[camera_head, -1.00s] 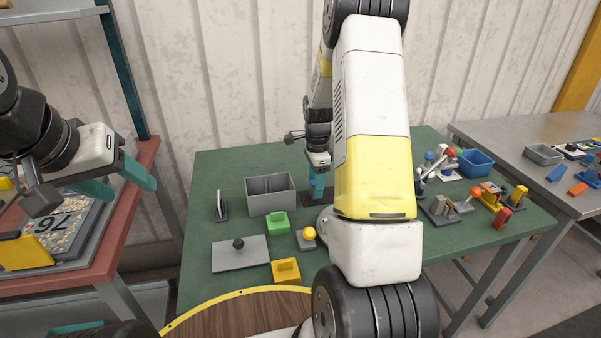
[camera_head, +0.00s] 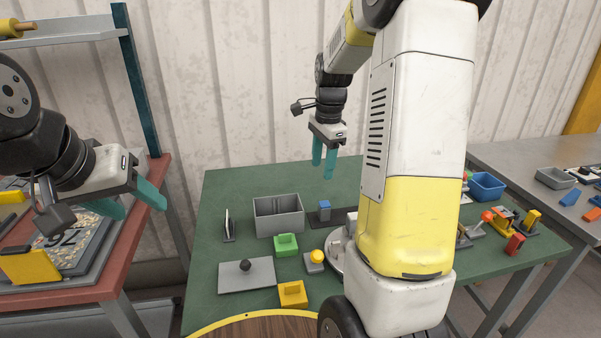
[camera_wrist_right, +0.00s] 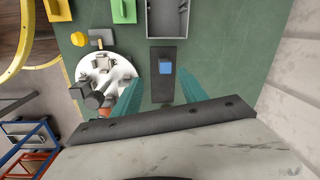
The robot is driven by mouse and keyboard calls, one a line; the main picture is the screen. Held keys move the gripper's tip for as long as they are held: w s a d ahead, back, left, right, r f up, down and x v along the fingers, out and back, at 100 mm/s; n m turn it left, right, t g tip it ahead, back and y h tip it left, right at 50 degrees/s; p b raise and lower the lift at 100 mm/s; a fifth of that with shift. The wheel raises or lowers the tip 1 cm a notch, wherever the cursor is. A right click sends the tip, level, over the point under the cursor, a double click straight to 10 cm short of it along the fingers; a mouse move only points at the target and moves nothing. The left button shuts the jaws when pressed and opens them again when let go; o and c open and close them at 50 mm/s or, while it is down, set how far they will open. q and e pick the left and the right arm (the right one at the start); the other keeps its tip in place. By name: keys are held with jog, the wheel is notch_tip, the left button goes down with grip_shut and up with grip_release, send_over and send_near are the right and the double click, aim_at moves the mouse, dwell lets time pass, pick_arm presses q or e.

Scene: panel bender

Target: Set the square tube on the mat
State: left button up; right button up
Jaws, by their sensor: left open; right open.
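The blue square tube (camera_head: 324,209) stands upright on the dark mat (camera_head: 345,213) on the green table, just right of the grey bin. In the right wrist view the tube (camera_wrist_right: 166,68) lies within the dark mat's (camera_wrist_right: 168,91) outline, towards its middle. My right gripper (camera_head: 323,170) is open and empty, raised above the tube and apart from it. Its teal fingers (camera_wrist_right: 160,92) show spread in the right wrist view. My left gripper (camera_head: 138,204) is open and empty over the red table at the left. My right arm hides part of the green table.
A grey bin (camera_head: 279,229) stands left of the mat. A green block (camera_head: 286,244), a yellow button (camera_head: 317,256), a yellow block (camera_head: 292,293) and a grey plate with a black knob (camera_head: 262,277) lie nearer. A round light fixture (camera_wrist_right: 105,77) sits beside the mat.

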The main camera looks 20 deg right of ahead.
jog(key=s+a+r+n+t, duration=0.1)
jog(key=s+a+r+n, duration=0.2)
jog(key=s+n, duration=0.2)
jog(key=s+a+r+n+t+y, duration=0.1)
jog(key=s+a+r+n+t, duration=0.1)
jog(key=s+n, duration=0.4)
jog(key=s+a+r+n+t, duration=0.2)
jog(key=s+a+r+n, duration=0.3)
jog(key=s, duration=0.6)
jog(key=shift+s+a+n+y, duration=0.15)
jog(key=shift+a+n+y, duration=0.15)
jog(key=shift+y, duration=0.1)
jog(key=shift+d+r, duration=0.1)
jog(key=shift+d, duration=0.1)
